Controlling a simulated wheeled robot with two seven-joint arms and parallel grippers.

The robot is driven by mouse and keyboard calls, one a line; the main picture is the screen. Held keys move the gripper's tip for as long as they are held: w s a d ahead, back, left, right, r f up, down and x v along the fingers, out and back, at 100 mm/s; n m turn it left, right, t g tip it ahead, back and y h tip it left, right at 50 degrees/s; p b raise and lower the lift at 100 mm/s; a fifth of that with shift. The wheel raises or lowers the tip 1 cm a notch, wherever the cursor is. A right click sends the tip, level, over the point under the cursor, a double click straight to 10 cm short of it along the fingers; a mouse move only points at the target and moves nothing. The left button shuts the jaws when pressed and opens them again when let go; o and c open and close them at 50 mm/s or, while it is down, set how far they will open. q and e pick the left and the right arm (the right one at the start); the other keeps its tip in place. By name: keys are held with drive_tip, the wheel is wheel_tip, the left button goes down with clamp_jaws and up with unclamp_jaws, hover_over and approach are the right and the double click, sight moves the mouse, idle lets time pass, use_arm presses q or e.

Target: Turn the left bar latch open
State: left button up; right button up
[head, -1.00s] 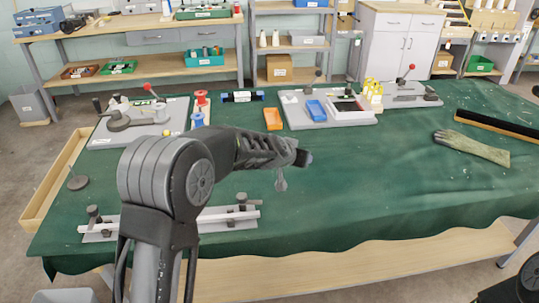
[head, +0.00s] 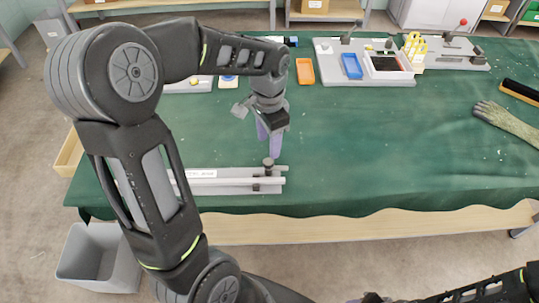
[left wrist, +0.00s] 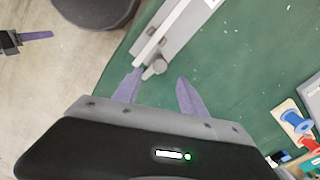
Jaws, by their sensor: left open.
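A pale bar (head: 225,181) lies on a grey base plate (head: 225,172) near the table's front edge. A dark-knobbed latch (head: 268,162) stands at the bar's right end in the head view. My forearm hides the bar's left end. My left gripper (head: 268,143), with purple fingers, points down just above and behind that right-end latch. In the left wrist view my left gripper (left wrist: 160,77) is open, with a small grey latch piece (left wrist: 155,68) near the gap between its fingertips and the bar (left wrist: 170,32) beyond. My right gripper (left wrist: 38,35) shows small at that view's left edge; its jaws are unclear.
An orange tray (head: 305,71), a blue tray (head: 352,66) and a grey board (head: 335,100) stand farther back. A glove (head: 507,123) lies at the right. The green cloth (head: 390,155) between is clear. A grey bin (head: 98,262) stands on the floor.

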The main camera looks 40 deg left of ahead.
sight(269, 161)
use_arm(q)
wheel_tip(269, 161, down, 7)
drive_tip(key=shift+f+p, duration=0.1)
drive_tip(key=shift+p, duration=0.25)
clamp_jaws()
idle(0.5)
